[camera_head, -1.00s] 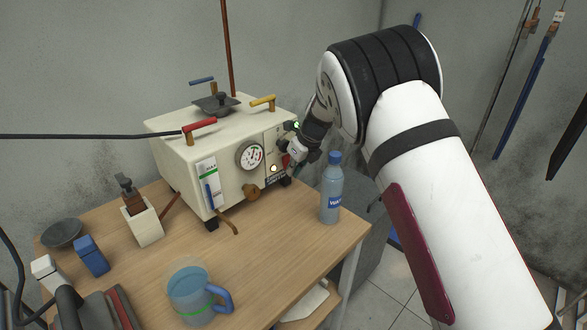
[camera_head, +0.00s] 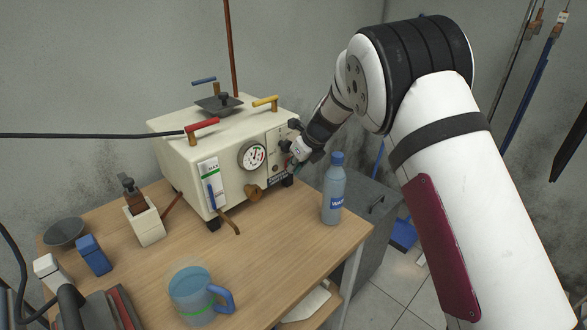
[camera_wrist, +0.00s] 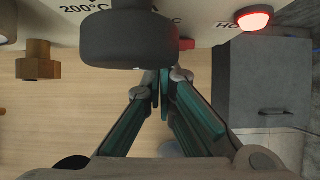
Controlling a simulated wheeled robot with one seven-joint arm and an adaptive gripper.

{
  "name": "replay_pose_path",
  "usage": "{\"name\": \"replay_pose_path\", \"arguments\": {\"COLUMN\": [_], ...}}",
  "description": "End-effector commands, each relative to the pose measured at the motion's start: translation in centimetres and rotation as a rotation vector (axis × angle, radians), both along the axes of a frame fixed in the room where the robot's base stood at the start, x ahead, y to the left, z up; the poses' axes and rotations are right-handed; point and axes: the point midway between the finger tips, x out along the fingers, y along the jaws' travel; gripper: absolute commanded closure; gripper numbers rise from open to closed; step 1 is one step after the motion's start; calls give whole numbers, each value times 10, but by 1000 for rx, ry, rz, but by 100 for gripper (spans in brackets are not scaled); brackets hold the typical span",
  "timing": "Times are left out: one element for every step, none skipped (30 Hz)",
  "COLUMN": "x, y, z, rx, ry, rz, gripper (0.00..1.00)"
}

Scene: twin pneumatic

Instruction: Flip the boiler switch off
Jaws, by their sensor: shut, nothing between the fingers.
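The boiler (camera_head: 190,150) is a cream box on the wooden table, with a round gauge (camera_head: 252,156) and a panel (camera_head: 277,148) at the right of its front. My gripper (camera_head: 292,160) is shut and empty, close in front of this panel's right part. In the wrist view its fingertips (camera_wrist: 164,82) are together, just below a dark round knob (camera_wrist: 128,42). A small red part (camera_wrist: 186,44), perhaps the switch, shows partly beside the knob. Its position and any contact with my fingers cannot be told. A red lamp (camera_wrist: 254,18) glows at the right.
A water bottle (camera_head: 333,190) stands near the table's right edge, close to my gripper. A blue-handled jug (camera_head: 192,295) stands in front. Brass taps (camera_head: 252,193) stick out from the boiler front. A grey cabinet (camera_wrist: 262,85) is beside the table. The middle of the table (camera_head: 260,240) is clear.

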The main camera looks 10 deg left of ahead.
Motion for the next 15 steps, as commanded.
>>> {"name": "replay_pose_path", "arguments": {"x": [0, 0, 0, 0, 0, 0, 0, 0, 0, -1, -1, -2, -3, -4, -5], "y": [0, 0, 0, 0, 0, 0, 0, 0, 0, -1, -1, -2, -4, -5, -8], "z": [1, 0, 0, 0, 0, 0, 0, 0, 1, 2, 3, 6, 8, 12, 18], "rx": [0, 0, 0, 0, 0, 0, 0, 1, 1, 1, 0, 0, 0, 0, 2], "ry": [0, 0, 0, 0, 1, 1, 1, 1, 1, 1, 0, 0, 0, 0, -1], "rz": [0, 0, 0, 0, 1, 1, 1, 1, 1, 1, 0, -1, -1, -1, -1], "gripper": [100, 100, 100, 100, 100, 100, 100, 100, 100, 100, 100, 100, 100, 100, 100]}}
